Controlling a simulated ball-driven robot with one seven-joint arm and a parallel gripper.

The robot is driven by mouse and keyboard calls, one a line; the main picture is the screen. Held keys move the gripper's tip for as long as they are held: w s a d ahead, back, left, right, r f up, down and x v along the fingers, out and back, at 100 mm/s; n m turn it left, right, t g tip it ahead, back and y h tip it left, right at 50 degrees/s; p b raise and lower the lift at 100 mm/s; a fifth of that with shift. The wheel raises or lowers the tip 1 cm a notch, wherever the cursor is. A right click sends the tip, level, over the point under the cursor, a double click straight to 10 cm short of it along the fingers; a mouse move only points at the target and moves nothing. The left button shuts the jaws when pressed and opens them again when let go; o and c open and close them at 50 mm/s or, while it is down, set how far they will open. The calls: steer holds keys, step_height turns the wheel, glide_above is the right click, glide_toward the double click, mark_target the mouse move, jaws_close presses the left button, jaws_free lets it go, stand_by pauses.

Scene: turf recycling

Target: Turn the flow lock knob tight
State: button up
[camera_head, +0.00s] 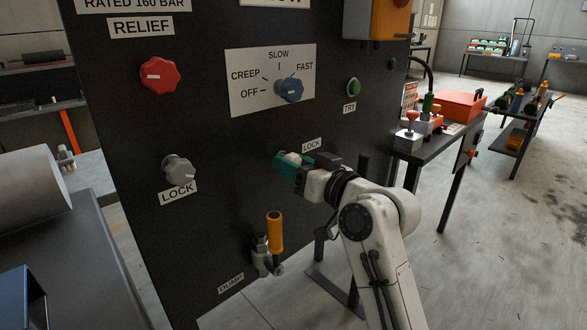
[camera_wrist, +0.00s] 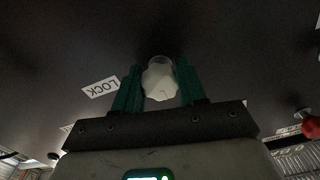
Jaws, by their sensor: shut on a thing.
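The flow lock knob (camera_wrist: 159,84) is a pale, lobed knob on the black panel, below the flow dial and beside a LOCK label (camera_wrist: 101,87). In the head view only a bit of the knob (camera_head: 292,157) shows; the fingers hide the rest. My gripper (camera_head: 290,160) reaches the panel from the right, its green fingers on either side of the knob. In the wrist view my gripper (camera_wrist: 158,88) is shut on the knob, one finger along each side. How tight the knob sits cannot be told.
A blue flow dial (camera_head: 289,91) sits above my gripper. A red relief knob (camera_head: 160,75) and a second grey lock knob (camera_head: 179,169) are to the left. An orange-handled dump valve (camera_head: 275,233) juts out below. A green TRY button (camera_head: 353,87) is at the upper right.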

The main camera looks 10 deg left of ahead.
steer(key=shift+a+f, duration=0.15)
steer(key=shift+f, duration=0.3)
steer(key=o, duration=0.8)
steer(key=shift+o, duration=1.2)
steer(key=shift+r, duration=0.3)
steer(key=v, duration=1.1)
steer(key=shift+p, duration=0.3)
